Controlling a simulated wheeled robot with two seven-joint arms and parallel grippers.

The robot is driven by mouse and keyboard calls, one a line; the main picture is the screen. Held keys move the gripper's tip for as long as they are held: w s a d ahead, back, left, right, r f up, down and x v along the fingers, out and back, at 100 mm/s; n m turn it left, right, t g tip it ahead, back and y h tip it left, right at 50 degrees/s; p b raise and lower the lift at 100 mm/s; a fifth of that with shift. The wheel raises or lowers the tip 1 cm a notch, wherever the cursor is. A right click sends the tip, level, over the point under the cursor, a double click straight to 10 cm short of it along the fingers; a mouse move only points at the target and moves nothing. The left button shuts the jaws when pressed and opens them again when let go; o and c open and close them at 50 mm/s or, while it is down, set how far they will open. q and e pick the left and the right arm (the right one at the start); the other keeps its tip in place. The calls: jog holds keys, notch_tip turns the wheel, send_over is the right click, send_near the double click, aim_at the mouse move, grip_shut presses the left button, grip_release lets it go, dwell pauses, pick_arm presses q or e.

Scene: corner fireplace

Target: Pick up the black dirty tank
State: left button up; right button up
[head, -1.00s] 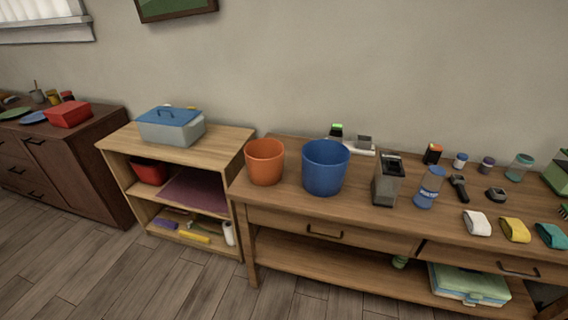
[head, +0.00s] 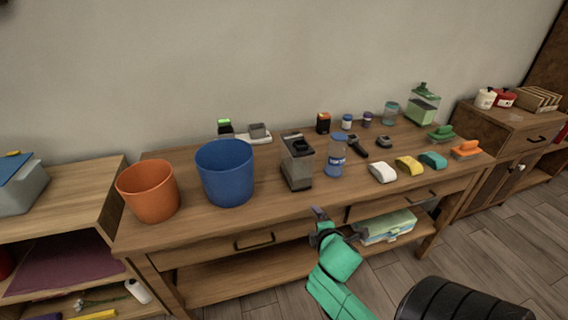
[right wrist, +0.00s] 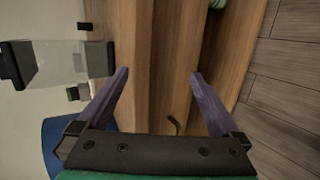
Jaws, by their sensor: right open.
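The black dirty tank (head: 298,168), a boxy container with a black top and a murky see-through body, stands upright on the wooden table between a blue bucket and a clear, blue-topped jar. In the right wrist view, a see-through tank with black ends (right wrist: 62,63) lies sideways in the picture at the left, outside the fingers. My right gripper (head: 319,222) is at the table's front edge, in front of the tank and apart from it. Its purple fingers (right wrist: 159,75) are spread with nothing between them. My left gripper is not in view.
The blue bucket (head: 225,173) and orange bucket (head: 149,191) stand left of the tank. The clear jar (head: 336,160) is close on its right. White (head: 382,172) and yellow (head: 409,166) items lie farther right. The table front between tank and edge is clear.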

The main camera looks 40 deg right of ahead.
jog(key=w+d+r+n+t+h, duration=0.2)
jog(key=w+d+r+n+t, duration=0.1)
jog(key=r+n, duration=0.4)
jog(key=n+t+y, duration=0.2)
jog(key=n+t, duration=0.3)
jog(key=n, duration=0.8)
send_near(296, 144)
jog(key=shift+w+d+f, duration=0.3)
jog(key=shift+d+f, duration=0.15)
jog(key=shift+f, duration=0.05)
jog(key=shift+w+d+f, duration=0.25)
jog(key=shift+d+f, duration=0.2)
jog(key=shift+f, duration=0.05)
jog(key=shift+m, duration=0.3)
jog(key=x, duration=0.8)
jog(key=p+x, duration=0.1)
jog(key=x, duration=0.3)
jog(key=shift+w+d+f, duration=0.1)
jog(key=shift+d+f, duration=0.05)
jog(key=shift+f, duration=0.25)
jog(key=shift+r, duration=0.1)
jog(key=c, duration=0.7)
grip_shut()
